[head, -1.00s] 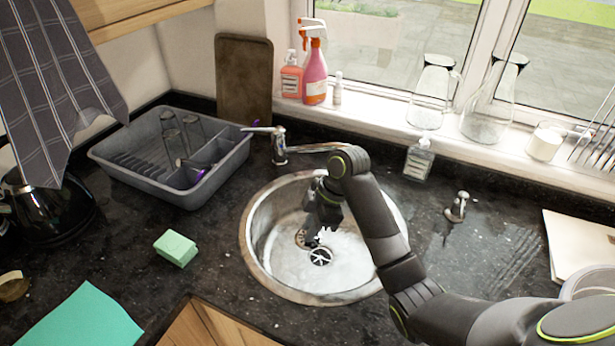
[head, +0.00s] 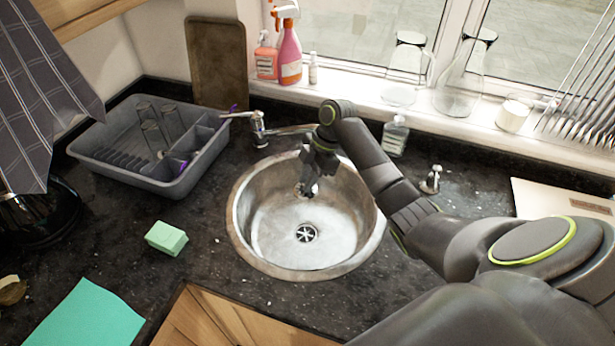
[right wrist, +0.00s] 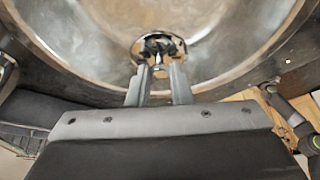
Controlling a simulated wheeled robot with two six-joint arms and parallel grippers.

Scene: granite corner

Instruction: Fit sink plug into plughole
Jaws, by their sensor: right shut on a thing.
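My right gripper (head: 309,184) reaches into the round steel sink (head: 262,262) near its back wall. It is shut on the sink plug (head: 309,192), a small shiny piece at the fingertips, mostly hidden by the gripper in the head view. In the right wrist view the plug (right wrist: 158,44) shows as a chrome disc with dark patches just beyond the two grey fingers (right wrist: 160,84). The plughole (head: 306,233) is uncovered in the sink floor, in front of the held plug and apart from it.
A tap (head: 262,130) stands behind the sink, its spout close to my right gripper. A grey dish rack (head: 115,178) with glasses, a green sponge (head: 166,238) and a teal cloth (head: 85,318) lie left. A soap bottle (head: 395,136) stands behind my right arm.

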